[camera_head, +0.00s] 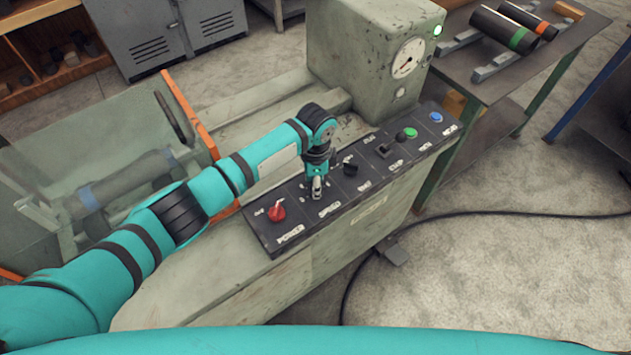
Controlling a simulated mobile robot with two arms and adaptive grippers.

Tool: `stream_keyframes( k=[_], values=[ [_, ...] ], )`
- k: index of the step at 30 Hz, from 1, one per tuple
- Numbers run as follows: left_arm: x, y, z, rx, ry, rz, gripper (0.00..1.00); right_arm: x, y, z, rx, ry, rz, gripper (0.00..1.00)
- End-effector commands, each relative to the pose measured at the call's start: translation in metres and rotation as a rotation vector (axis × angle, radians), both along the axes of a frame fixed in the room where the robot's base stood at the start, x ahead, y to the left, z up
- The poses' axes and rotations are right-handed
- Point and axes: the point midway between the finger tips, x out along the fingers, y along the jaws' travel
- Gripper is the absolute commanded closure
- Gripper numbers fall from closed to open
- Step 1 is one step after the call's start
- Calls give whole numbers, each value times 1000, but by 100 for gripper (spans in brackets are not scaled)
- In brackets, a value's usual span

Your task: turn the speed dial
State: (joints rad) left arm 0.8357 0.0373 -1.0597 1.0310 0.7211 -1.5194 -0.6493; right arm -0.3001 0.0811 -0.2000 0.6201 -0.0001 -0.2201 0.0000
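The black control panel (300,228) runs along the front edge of a grey-green machine. My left gripper (317,192) points down at the panel, right above the label that seems to read SPEED. The speed dial itself is hidden behind the fingers. I cannot tell whether the fingers touch it or how far apart they are. My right gripper is out of view; a teal arm link of mine crosses the bottom edge.
A red power knob (277,211) sits left of the gripper, a black knob (350,169) close right. Further right are a small lever (383,151), a green button (410,132) and a blue button (436,117). A gauge (408,57) faces the panel. A cable lies on the floor.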

Motion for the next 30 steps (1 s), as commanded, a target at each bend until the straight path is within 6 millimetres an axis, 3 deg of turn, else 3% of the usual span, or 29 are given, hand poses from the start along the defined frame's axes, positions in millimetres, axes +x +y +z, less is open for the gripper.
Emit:
stream_keyframes(
  k=[1,2,7,18,30],
  values=[
    [1,-1,1,-2,-2,0,92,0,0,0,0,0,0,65],
    [1,-1,1,-2,-2,0,57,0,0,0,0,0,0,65],
    [1,0,1,-1,-2,1,37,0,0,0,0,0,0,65],
    [1,0,8,-2,-2,0,37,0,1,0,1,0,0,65],
    [1,0,88,-3,-4,0,37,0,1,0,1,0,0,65]
  ],
)
